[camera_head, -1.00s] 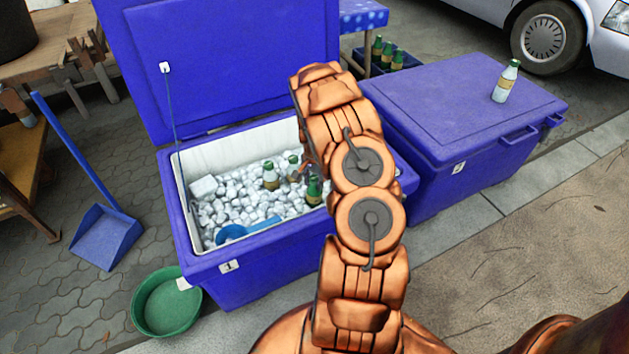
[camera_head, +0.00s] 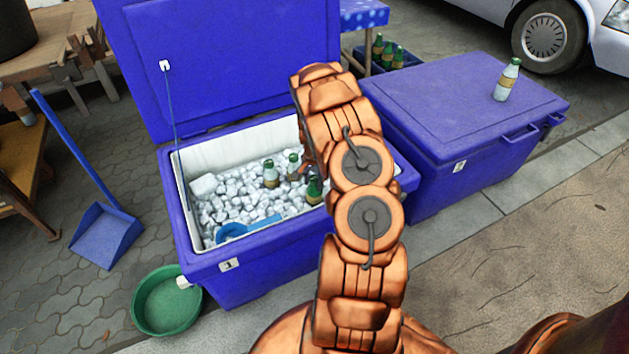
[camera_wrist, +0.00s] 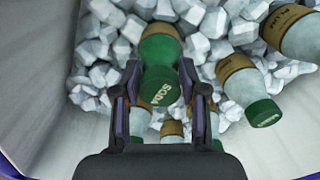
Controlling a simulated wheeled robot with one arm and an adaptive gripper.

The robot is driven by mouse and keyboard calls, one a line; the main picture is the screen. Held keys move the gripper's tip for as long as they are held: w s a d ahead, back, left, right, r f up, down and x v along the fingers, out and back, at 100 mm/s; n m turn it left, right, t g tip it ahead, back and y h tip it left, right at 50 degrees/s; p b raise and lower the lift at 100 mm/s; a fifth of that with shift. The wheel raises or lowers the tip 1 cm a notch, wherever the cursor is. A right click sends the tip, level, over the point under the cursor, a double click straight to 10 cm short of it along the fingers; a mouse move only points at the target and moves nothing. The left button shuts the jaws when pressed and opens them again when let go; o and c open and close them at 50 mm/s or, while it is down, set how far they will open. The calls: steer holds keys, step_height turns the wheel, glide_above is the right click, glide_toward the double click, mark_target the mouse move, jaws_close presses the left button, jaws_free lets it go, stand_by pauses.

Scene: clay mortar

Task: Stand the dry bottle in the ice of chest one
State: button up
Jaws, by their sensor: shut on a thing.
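Chest one (camera_head: 240,257) stands open, with white ice (camera_head: 235,195) inside. My gripper (camera_wrist: 160,93) is shut on the neck of a dark green bottle (camera_wrist: 160,52) marked SODA on its cap. Its cap points toward the wrist camera and its body reaches down to the ice; I cannot tell how deep it sits. Paler bottles with tan labels stand in the ice, one right of the held bottle (camera_wrist: 238,85) and one farther right (camera_wrist: 298,35). More bottles show partly behind the fingers.
A blue scoop (camera_head: 232,230) lies in the ice at the front. The chest's raised lid (camera_head: 220,60) stands behind. A closed chest (camera_head: 450,110) to the right carries a bottle (camera_head: 506,82). A green basin (camera_head: 166,302) and a dustpan (camera_head: 104,236) are on the left floor.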

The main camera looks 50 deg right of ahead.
steer(key=o, duration=1.2)
steer(key=shift+o, duration=0.2)
steer(key=o, duration=0.5)
steer(key=shift+c, duration=0.2)
step_height(320, 180, up, 27)
steer(key=p, duration=0.7)
stand_by(0.8)
stand_by(0.8)
